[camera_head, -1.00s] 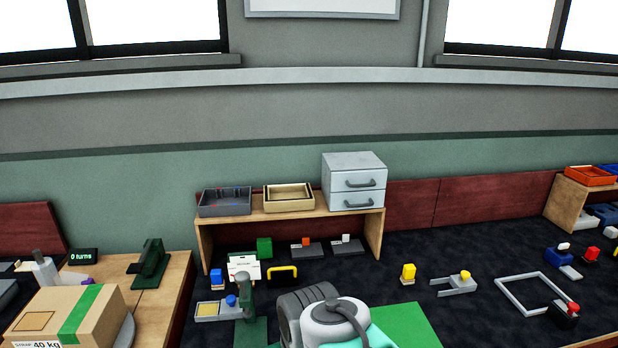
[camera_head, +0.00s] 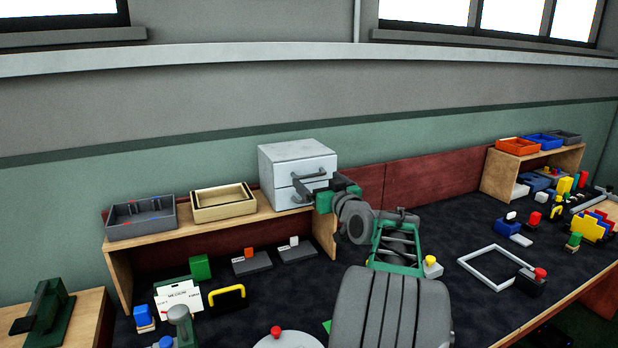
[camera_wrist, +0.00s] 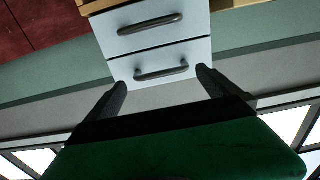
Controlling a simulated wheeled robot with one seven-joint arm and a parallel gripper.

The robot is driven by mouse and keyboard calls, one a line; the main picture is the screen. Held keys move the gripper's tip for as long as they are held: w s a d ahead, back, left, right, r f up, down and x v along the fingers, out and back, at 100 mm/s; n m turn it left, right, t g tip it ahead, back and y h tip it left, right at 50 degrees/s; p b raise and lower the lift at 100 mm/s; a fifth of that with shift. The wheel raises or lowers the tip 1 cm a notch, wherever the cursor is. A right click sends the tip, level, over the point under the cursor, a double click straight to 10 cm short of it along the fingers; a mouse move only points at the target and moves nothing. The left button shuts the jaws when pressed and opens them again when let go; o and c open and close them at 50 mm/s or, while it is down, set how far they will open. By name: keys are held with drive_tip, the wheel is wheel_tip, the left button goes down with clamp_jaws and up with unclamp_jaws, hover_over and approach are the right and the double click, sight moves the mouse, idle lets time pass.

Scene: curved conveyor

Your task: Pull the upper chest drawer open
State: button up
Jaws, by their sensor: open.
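The small grey-white chest (camera_head: 283,158) has two drawers and stands at the right end of the wooden shelf. The wrist view shows it upside down, with the upper drawer (camera_wrist: 175,55) lower in the picture and its dark bar handle (camera_wrist: 162,72) between my fingertips as seen there. The lower drawer's handle (camera_wrist: 150,23) shows above it. Both drawers look shut. My gripper (camera_wrist: 162,84) is open and empty, one finger to each side of the upper handle. In the head view my gripper (camera_head: 304,188) is at the chest's front and partly hides the drawers. Whether it touches the handle I cannot tell.
A grey tray (camera_head: 141,221) and a beige tray (camera_head: 222,203) stand on the shelf (camera_head: 225,227) left of the chest. Blocks and small fixtures lie on the dark table below. A second shelf (camera_head: 535,165) with trays is at the right.

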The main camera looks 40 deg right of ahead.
sight(311, 176)
drive_tip(key=x, duration=0.4)
drive_tip(key=shift+w, duration=0.45)
drive_tip(key=shift+c, duration=0.4)
